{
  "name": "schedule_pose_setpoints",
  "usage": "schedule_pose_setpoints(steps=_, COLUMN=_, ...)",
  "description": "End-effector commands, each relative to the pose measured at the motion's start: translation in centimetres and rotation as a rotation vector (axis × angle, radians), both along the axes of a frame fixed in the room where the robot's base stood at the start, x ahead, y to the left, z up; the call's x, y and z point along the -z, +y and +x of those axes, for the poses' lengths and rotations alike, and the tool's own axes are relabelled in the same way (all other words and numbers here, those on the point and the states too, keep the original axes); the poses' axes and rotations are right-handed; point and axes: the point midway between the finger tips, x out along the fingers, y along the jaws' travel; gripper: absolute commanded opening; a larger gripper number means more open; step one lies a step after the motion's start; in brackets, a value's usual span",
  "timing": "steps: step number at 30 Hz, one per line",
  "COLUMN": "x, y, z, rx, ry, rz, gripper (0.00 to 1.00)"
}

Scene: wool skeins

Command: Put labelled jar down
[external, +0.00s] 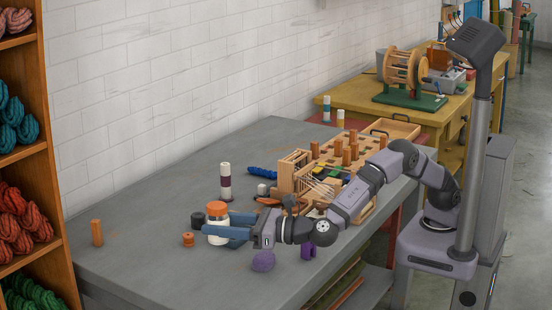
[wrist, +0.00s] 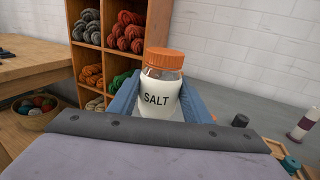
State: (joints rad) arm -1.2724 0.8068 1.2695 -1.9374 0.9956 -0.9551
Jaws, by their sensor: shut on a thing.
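The labelled jar (external: 217,213) is clear with white contents and an orange lid. In the wrist view the jar (wrist: 160,88) stands upright between the fingers, and its label reads SALT. My gripper (external: 213,233) has its blue fingers closed on the two sides of the jar, low over the grey table (external: 140,258). In the wrist view my gripper (wrist: 157,104) hides the jar's lower part. I cannot tell whether the jar's base touches the table.
An orange spool (external: 188,240) and a dark cylinder (external: 199,220) are close to the jar. A white and purple tube (external: 225,182) stands behind. A purple ball (external: 263,261) lies near the front edge. A wooden rack (external: 294,170) stands to the right. The table's left part is mostly clear.

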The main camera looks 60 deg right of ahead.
Motion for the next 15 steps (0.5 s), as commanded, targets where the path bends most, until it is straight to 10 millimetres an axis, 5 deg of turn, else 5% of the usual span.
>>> schedule_pose_setpoints(steps=4, x=2.4, y=0.0, z=0.0, rx=0.000, ry=-0.002, rz=0.003, gripper=0.16)
schedule_pose_setpoints(steps=15, x=2.9, y=0.0, z=0.0, rx=0.000, ry=-0.002, rz=0.002, gripper=0.16)
